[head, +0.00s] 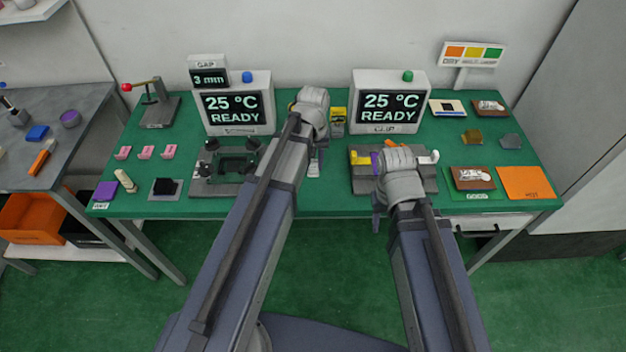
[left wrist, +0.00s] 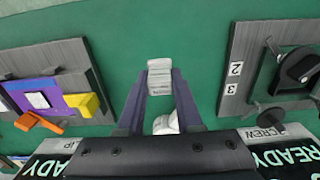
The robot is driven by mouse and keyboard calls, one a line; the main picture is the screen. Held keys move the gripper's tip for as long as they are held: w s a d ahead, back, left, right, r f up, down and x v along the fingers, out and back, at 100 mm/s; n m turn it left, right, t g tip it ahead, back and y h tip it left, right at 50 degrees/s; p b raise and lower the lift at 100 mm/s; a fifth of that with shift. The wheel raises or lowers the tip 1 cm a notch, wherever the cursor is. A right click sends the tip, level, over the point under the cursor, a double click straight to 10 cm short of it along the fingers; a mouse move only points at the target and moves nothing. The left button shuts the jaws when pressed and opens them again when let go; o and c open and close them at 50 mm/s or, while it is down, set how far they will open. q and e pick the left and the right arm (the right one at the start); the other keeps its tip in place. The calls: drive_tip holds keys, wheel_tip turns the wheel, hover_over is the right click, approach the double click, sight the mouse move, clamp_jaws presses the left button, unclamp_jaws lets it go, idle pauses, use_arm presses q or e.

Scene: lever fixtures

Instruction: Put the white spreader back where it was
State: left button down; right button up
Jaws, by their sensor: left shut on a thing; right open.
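The white spreader (left wrist: 160,72) shows between my left fingertips in the left wrist view, over the green table top. My left gripper (left wrist: 159,85) is shut on it. In the head view, my left arm covers most of this gripper, and a small white end of the spreader (head: 314,171) shows below the wrist, between the two fixtures. A second white rounded piece (left wrist: 166,124) shows nearer the palm; I cannot tell whether it belongs to the spreader. My right gripper (head: 379,205) is open at the front of the right fixture; its fingers are partly hidden.
The left fixture (head: 205,188) and the right fixture (head: 430,184) flank the left gripper. Two READY displays (head: 235,113) (head: 392,106) stand behind. A yellow box (head: 338,122) stands between the displays. Pink blocks (head: 145,152) lie left; an orange sheet (head: 525,182) lies right.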

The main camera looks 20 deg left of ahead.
sight(313, 172)
use_arm(q)
drive_tip(key=shift+f, duration=0.5)
use_arm(e)
drive_tip(key=shift+f, duration=0.5)
use_arm(q)
wheel_tip(313, 172, down, 4)
drive_tip(key=b, duration=0.3)
drive_tip(key=shift+r+b, duration=0.25)
drive_tip(key=shift+b, duration=0.1)
use_arm(e)
wheel_tip(313, 172, down, 4)
drive_tip(key=shift+r, duration=0.25)
use_arm(q)
drive_tip(key=shift+f, duration=0.2)
drive_tip(key=c, duration=0.6)
unclamp_jaws()
use_arm(e)
drive_tip(key=shift+f, duration=0.15)
use_arm(q)
drive_tip(key=shift+r, duration=0.15)
